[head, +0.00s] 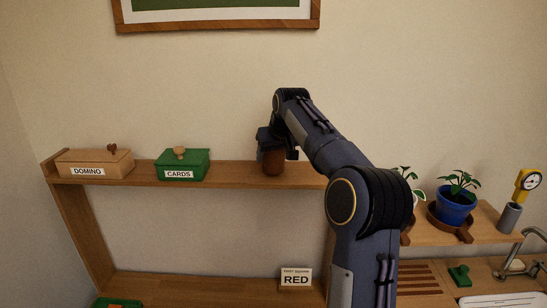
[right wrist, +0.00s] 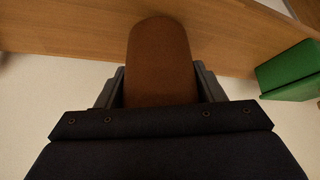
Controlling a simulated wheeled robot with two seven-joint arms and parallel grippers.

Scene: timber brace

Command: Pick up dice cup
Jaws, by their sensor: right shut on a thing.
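The dice cup (head: 273,162) is a brown cup on the upper wooden shelf, right of the green CARDS box. In the right wrist view the brown cup (right wrist: 160,62) fills the space between the two fingers. My right gripper (head: 275,150) is shut on the cup from above and behind in the head view, and its fingers (right wrist: 160,88) lie along both sides of it. I cannot tell whether the cup's base touches the shelf. My left gripper is not in view.
The upper shelf (head: 225,173) also holds a DOMINO box (head: 95,163) and a CARDS box (head: 182,165). Potted plants, including a blue pot (head: 455,206), and a gauge (head: 526,182) are at the right.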

